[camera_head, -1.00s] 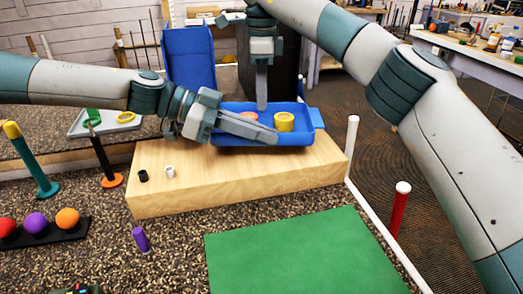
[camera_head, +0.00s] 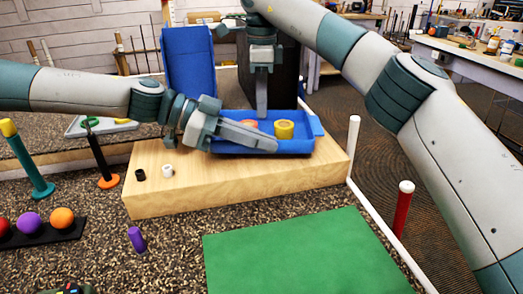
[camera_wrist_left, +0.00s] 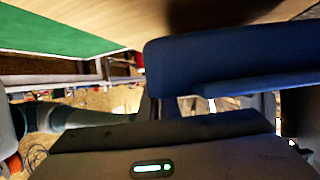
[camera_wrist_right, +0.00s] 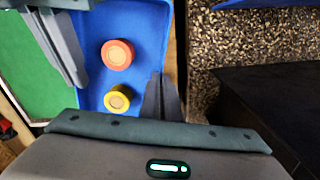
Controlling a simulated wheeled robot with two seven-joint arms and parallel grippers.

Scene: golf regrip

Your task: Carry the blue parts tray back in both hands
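The blue parts tray (camera_head: 310,147) is over the wooden block (camera_head: 190,199), holding a yellow ring-shaped part (camera_head: 284,130) and an orange-red one (camera_wrist_right: 117,55). My left gripper (camera_head: 262,143) reaches across the tray's near left side, its fingers together at the wall. In the left wrist view the tray's blue underside or wall (camera_wrist_left: 220,65) fills the upper right and its fingertips are hidden. I cannot tell whether the tray touches the block.
A tall blue panel (camera_head: 188,58) and a dark box stand behind the block. A black and a white small cylinder (camera_head: 167,170) sit on its front left. A green mat (camera_head: 305,255) lies in front. White and red posts (camera_head: 403,210) stand at right.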

